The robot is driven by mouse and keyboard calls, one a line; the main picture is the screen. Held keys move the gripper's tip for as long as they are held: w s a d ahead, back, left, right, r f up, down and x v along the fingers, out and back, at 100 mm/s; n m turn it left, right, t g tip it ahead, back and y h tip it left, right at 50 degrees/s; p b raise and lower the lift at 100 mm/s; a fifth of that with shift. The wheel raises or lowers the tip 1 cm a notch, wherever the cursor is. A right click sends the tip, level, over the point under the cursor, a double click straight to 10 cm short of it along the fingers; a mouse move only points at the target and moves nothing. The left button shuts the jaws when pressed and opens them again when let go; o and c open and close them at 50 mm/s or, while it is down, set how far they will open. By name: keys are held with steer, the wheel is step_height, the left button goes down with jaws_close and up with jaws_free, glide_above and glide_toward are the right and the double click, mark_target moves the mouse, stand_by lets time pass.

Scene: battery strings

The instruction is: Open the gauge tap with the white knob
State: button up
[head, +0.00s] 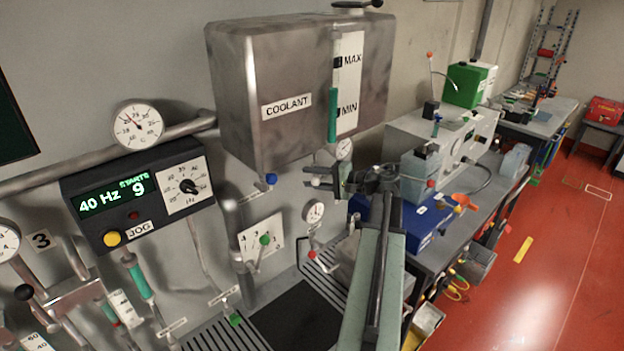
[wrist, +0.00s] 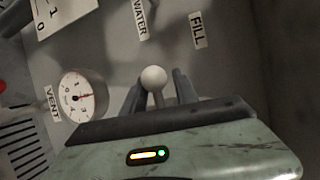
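The white knob (wrist: 153,78) is a round ball on a short stem in the middle of the wrist view. My gripper (wrist: 158,92) has its two dark fingers apart, one on each side of the knob and stem. A gap shows between the knob and the right finger; contact on the left cannot be told. In the head view my gripper (head: 328,178) is at the wall below the coolant tank, and the knob is hard to make out there. The tap body is mostly hidden behind my gripper.
A round gauge (wrist: 82,97) is left of my gripper, with a VENT label (wrist: 52,103) beside it. A FILL label (wrist: 198,30) is above right. The coolant tank (head: 290,90) hangs above. A blue knob (head: 271,179) and a red knob (head: 312,254) are nearby.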

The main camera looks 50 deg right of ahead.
steer(key=p+v, duration=0.1)
steer(key=v, duration=0.6)
steer(key=shift+s, duration=0.35)
steer(key=shift+d, duration=0.1)
